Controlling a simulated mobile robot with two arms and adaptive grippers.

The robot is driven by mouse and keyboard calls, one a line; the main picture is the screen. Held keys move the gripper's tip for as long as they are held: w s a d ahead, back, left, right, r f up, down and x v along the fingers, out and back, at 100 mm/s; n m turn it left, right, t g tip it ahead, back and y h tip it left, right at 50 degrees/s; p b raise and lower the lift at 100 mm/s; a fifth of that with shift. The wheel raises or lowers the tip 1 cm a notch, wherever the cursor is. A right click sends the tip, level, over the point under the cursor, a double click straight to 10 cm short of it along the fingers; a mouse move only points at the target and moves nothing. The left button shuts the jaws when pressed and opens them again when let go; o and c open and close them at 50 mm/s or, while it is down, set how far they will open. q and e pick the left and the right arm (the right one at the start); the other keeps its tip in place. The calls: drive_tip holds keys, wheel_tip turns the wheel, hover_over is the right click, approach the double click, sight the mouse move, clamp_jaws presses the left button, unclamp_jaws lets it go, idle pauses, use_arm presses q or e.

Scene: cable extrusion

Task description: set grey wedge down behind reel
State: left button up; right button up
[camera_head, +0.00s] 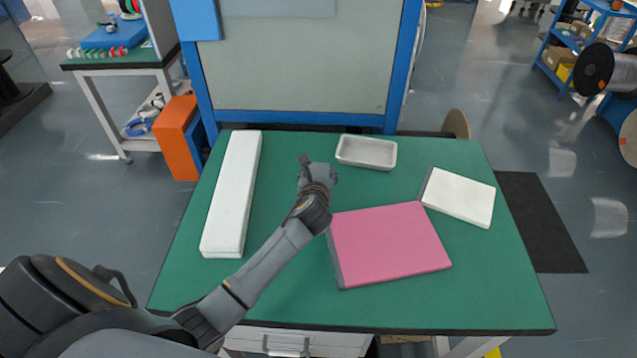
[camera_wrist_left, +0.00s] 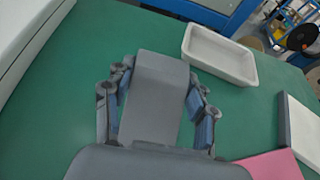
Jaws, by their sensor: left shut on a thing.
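My left gripper (camera_head: 314,177) is over the table, left of the white tray. In the left wrist view, its two fingers (camera_wrist_left: 158,88) are closed on the sides of the grey wedge (camera_wrist_left: 154,105). Only a small dark tip of the wedge (camera_head: 305,160) shows past the hand in the head view. I cannot tell whether the wedge touches the table. A tan reel (camera_head: 456,124) shows partly behind the table's back edge; larger reels (camera_head: 606,68) stand far right. No reel is seen on the tabletop. My right gripper is not in view.
The green table (camera_head: 285,290) holds a long white box (camera_head: 232,195) at left, a white tray (camera_head: 366,151) at the back, a pink folder-like block (camera_head: 390,243) and a white block (camera_head: 459,196) at right. A blue-framed panel (camera_head: 300,65) stands behind the table.

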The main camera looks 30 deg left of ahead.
use_arm(q)
drive_tip(key=shift+w+a+f, duration=0.1)
drive_tip(key=shift+w+f, duration=0.1)
drive_tip(key=shift+f, duration=1.5)
drive_tip(key=o, duration=1.3)
drive_tip(key=shift+f, duration=0.15)
drive_tip(key=shift+o, duration=0.2)
